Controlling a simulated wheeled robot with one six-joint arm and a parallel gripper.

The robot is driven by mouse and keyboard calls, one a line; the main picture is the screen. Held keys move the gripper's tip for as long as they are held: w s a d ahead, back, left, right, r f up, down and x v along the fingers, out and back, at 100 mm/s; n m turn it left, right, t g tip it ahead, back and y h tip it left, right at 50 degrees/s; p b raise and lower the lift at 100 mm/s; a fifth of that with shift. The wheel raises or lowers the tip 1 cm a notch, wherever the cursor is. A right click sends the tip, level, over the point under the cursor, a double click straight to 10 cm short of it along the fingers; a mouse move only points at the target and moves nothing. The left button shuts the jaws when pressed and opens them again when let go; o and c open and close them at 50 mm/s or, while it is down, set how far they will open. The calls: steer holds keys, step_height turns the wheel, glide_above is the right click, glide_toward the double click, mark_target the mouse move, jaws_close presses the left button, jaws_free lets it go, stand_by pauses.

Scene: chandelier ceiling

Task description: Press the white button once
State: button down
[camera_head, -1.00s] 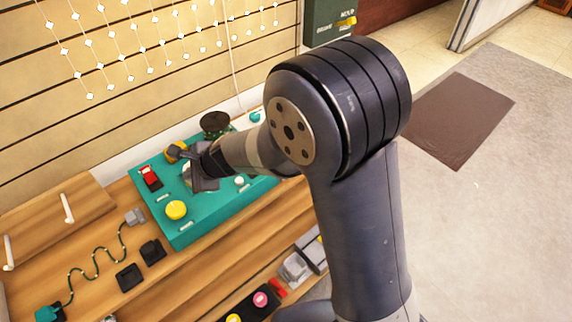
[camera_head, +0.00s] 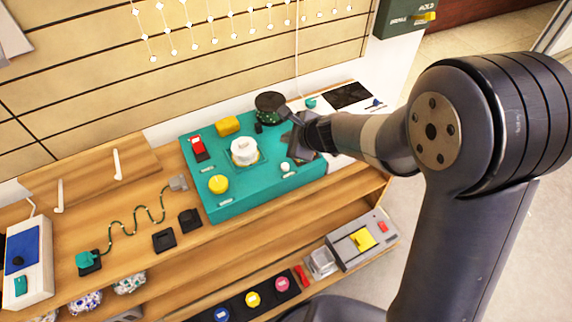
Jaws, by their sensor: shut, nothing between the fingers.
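A teal panel box (camera_head: 262,196) lies on the wooden bench. A large round white knob-like piece (camera_head: 244,150) stands near its middle. A smaller white button (camera_head: 285,167) sits to the right of it. I cannot tell from the picture whether either piece is pressed down. My gripper (camera_head: 296,138) is shut and empty above the right part of the panel, right of the large white piece and behind the small white button. My wrist hides part of the panel's right end, and contact cannot be made out.
On the panel are a yellow round button (camera_head: 218,184), a red switch (camera_head: 197,146) and a yellow block (camera_head: 228,126). A dark round object (camera_head: 270,106) stands behind. A green wire (camera_head: 136,221) lies left. A lower shelf holds coloured buttons and a grey box (camera_head: 362,240).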

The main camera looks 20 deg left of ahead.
mark_target(288, 168)
steer(key=shift+f+b, duration=4.15)
steer(key=shift+f, duration=0.25)
steer(key=shift+f, duration=0.1)
steer(key=shift+f+b, duration=0.3)
steer(key=shift+b, duration=0.15)
steer(key=shift+f+b, duration=0.5)
steer(key=shift+b, duration=0.05)
steer(key=shift+r, duration=0.15)
steer(key=shift+r+p, duration=0.8)
steer(key=shift+p, duration=0.05)
step_height(288, 168, up, 5)
steer(key=p, duration=0.4)
steer(key=shift+p, duration=0.35)
